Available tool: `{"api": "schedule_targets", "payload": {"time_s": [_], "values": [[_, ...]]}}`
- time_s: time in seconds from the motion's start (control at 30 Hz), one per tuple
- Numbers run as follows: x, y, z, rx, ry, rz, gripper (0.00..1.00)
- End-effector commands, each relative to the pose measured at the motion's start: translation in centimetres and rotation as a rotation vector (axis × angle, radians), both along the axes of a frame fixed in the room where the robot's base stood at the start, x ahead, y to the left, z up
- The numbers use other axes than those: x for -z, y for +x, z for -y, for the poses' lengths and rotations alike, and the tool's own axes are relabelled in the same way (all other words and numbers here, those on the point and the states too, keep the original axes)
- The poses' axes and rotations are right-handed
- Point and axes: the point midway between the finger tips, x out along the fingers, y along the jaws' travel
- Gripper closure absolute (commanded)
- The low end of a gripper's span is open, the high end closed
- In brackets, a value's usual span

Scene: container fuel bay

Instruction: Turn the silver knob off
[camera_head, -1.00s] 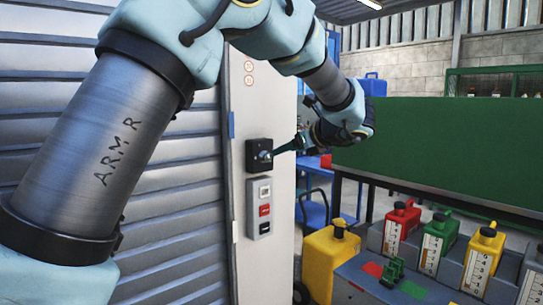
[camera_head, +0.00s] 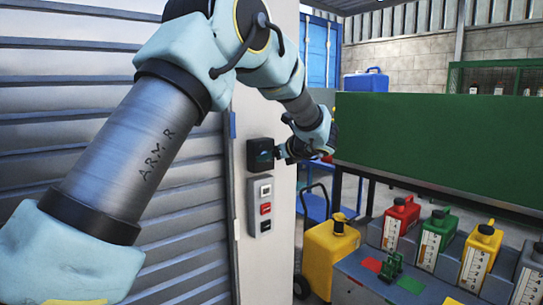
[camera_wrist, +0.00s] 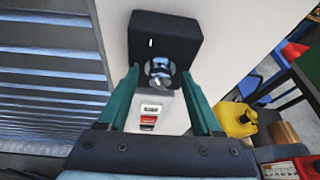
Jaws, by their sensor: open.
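The silver knob (camera_wrist: 158,69) sits on a black square box on the pale wall panel. In the wrist view it lies between the two teal fingers of my gripper (camera_wrist: 161,73). The fingers are apart, one on each side of the knob; I cannot tell whether either touches it. In the head view the black box (camera_head: 259,150) shows on the panel, with my gripper (camera_head: 278,153) right up against its front from the right. There the knob is mostly hidden, and its turned angle is not clear in either view.
A switch box (camera_head: 264,206) with white, red and black buttons is just below the black box. A ribbed shutter (camera_head: 170,215) fills the left. At right are a yellow container (camera_head: 329,252), a bench with several coloured fuel cans and a green panel (camera_head: 430,145).

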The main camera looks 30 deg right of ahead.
Motion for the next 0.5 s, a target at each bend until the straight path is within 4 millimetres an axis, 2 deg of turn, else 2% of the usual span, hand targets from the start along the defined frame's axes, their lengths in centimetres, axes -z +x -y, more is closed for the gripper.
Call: {"api": "schedule_targets", "payload": {"time_s": [0.13,0.5], "values": [[0.01,-0.02,0.01,0.0,0.0,0.0,0.35],[-0.01,-0.05,0.02,0.0,0.0,0.0,0.76]]}}
